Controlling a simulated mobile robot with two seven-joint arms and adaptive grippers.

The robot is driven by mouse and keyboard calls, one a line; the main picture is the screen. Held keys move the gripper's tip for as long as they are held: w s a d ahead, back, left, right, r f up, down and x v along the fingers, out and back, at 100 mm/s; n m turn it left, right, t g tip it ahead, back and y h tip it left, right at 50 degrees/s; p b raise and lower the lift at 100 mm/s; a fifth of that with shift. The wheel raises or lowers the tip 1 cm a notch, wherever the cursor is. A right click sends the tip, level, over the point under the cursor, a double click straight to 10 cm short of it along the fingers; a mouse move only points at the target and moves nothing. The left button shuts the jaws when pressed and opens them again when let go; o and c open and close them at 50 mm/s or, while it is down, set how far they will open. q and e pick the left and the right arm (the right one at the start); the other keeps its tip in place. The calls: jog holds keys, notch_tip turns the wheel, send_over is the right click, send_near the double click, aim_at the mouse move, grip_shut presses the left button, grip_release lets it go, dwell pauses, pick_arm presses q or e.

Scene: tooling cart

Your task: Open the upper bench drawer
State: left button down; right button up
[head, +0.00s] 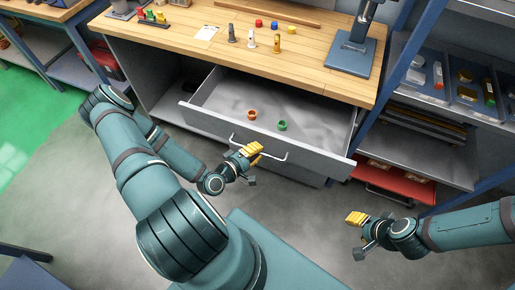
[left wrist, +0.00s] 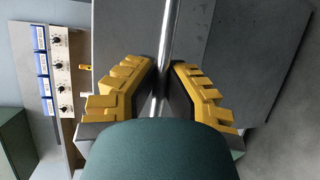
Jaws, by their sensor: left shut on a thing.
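The upper bench drawer (head: 205,122) is pulled out from under the wooden bench top in the head view, with its inside showing. Its bar handle (head: 275,156) runs along the drawer front. My left gripper (head: 250,150) is shut on this handle. In the left wrist view the handle (left wrist: 168,40) passes between the yellow finger pads of the left gripper (left wrist: 163,92). An orange ring-like part (head: 252,115) and a green one (head: 282,126) lie in the drawer. My right gripper (head: 357,232) is away from the bench at the lower right; its finger gap is unclear.
The bench top (head: 180,45) carries a blue press stand (head: 350,55), small bottles and coloured pieces. A shelf rack with blue posts (head: 390,75) and a red drawer (head: 395,182) stand to the right. The grey floor (head: 310,205) before the drawer is open.

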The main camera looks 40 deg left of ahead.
pick_arm(q)
jog(key=shift+d, duration=0.1)
jog(key=c, duration=1)
grip_release()
jog(key=v, duration=1.2)
jog(key=w+d+f+m+g+h, duration=0.3)
jog(key=w+d+f+m+g, duration=0.2)
jog(key=w+d+m+g, duration=0.25)
jog(key=d+r+m+g, duration=0.1)
jog(key=d+m+g, duration=0.1)
jog(key=d, duration=0.2)
jog(key=d+r+m+g+y, duration=0.1)
jog(key=d+m+g, duration=0.1)
jog(key=d+m, duration=0.1)
jog(key=d+r+m+g+b, duration=0.1)
jog(key=d+m+g, duration=0.1)
jog(key=d, duration=0.4)
jog(key=shift+w+r+m+y, duration=0.15)
jog(key=shift+r+m+y, duration=0.15)
jog(key=shift+m, duration=0.05)
